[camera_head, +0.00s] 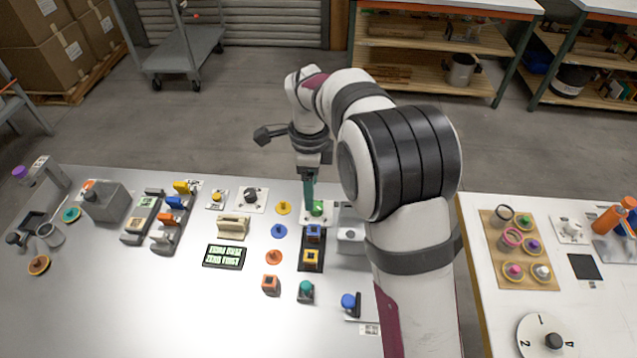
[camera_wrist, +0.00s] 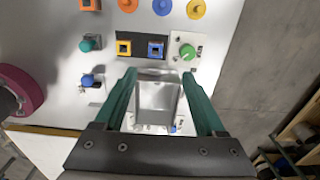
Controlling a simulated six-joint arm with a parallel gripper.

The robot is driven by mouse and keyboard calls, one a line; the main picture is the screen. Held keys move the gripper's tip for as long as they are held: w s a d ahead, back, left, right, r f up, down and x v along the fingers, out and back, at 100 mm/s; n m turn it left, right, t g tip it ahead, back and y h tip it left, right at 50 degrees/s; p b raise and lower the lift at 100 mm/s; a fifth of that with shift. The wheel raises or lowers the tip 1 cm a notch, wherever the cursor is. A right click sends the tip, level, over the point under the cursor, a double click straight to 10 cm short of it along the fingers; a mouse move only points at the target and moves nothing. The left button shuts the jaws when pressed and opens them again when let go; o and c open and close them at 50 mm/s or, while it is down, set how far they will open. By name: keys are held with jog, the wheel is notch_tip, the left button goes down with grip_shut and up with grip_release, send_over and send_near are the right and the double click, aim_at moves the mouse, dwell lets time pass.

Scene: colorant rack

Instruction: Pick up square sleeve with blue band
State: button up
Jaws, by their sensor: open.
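The square sleeve with the blue band (camera_head: 313,233) stands in the rear part of a black two-place holder (camera_head: 303,265). In the wrist view the sleeve (camera_wrist: 156,49) lies beyond the fingertips, its dark square centre facing the camera. A like sleeve with a yellow band (camera_head: 310,258) stands beside it in the same holder; it also shows in the wrist view (camera_wrist: 124,47). My gripper (camera_head: 309,208) has green fingers and appears near the green knob, behind the blue-banded sleeve. In the wrist view its fingers (camera_wrist: 160,76) are apart and nothing is held between them.
A green knob on a white plate (camera_wrist: 187,52) is close to the right fingertip. A grey metal box (camera_wrist: 157,103) shows between the fingers, below them. Orange (camera_head: 270,285), teal (camera_head: 306,290) and blue (camera_head: 348,302) knobbed pieces stand nearer the table's front.

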aim_at(314, 230)
jog(key=f, duration=1)
jog(key=s+f, duration=0.1)
jog(key=f, duration=0.3)
jog(key=shift+d+f, duration=0.25)
jog(key=shift+f, duration=0.15)
grip_shut()
